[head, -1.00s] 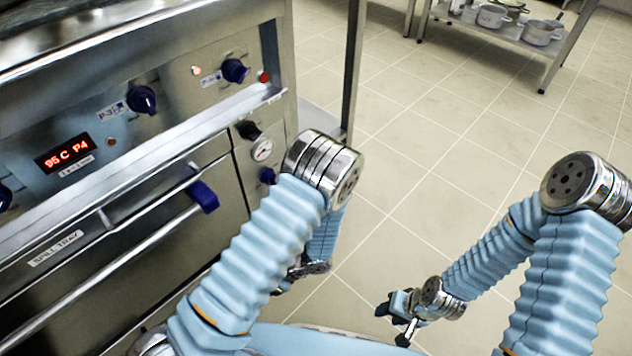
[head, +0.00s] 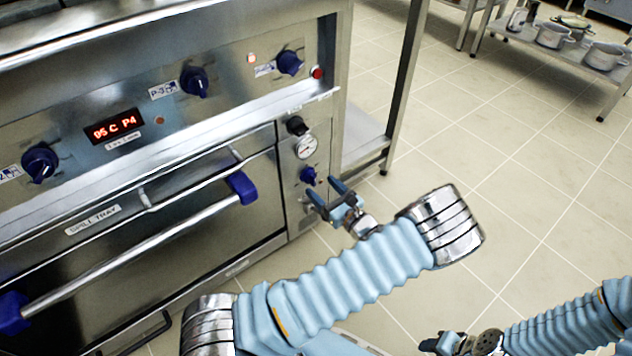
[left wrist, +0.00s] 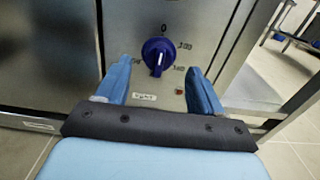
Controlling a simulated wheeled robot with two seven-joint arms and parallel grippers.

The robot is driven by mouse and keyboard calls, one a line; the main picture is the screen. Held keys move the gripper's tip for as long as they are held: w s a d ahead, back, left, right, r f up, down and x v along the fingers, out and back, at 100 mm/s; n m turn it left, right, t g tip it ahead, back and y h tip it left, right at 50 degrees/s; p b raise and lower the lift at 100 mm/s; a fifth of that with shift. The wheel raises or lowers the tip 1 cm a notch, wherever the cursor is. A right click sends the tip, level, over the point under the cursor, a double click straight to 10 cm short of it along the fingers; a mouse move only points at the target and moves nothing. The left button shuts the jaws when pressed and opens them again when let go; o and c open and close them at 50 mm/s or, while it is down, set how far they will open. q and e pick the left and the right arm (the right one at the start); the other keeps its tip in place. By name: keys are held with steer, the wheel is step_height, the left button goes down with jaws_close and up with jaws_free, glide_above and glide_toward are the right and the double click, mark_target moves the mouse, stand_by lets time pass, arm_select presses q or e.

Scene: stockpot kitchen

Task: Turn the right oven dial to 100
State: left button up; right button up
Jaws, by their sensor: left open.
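A small dark blue dial (head: 308,175) sits on the steel panel right of the oven door, below a round gauge. The left wrist view shows this dial (left wrist: 158,54) with a white pointer line aimed roughly downward. Numbers ring it, with 0 at the top; the others are too blurred to read surely. My left gripper (head: 328,201) is open just in front of and below this dial. In the left wrist view its two blue fingers (left wrist: 160,82) stand either side, with the dial beyond the tips, apart from them. My right gripper (head: 432,345) is low at the bottom edge, its jaws unclear.
Other blue knobs (head: 194,81) line the upper panel, beside a red display (head: 114,126) reading 95 C P4. A black knob and a gauge (head: 306,147) sit above the dial. The oven door handle (head: 150,245) juts out left.

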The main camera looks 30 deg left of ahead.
mark_target(315, 180)
arm_select(q)
steer(key=shift+x, duration=2.05)
steer(key=c, duration=1)
steer(key=shift+r+m+p, duration=0.15)
steer(key=shift+m+p, duration=1.1)
steer(key=shift+m, duration=0.05)
steer(key=m+p, duration=0.1)
steer(key=m, duration=0.1)
steer(key=shift+m+p, duration=0.3)
steer(key=shift+m, duration=0.1)
steer(key=m+p, duration=0.1)
steer(key=m, duration=0.1)
steer(key=shift+w+m, duration=0.1)
steer(key=shift+m, duration=0.2)
steer(key=shift+d+f+m+p, duration=0.15)
steer(key=shift+m+p, duration=0.15)
steer(key=shift+m, duration=0.6)
steer(key=shift+a+f+m+p, duration=0.15)
steer(key=shift+m+p, duration=0.1)
steer(key=shift+m, duration=0.65)
steer(key=shift+d, duration=0.1)
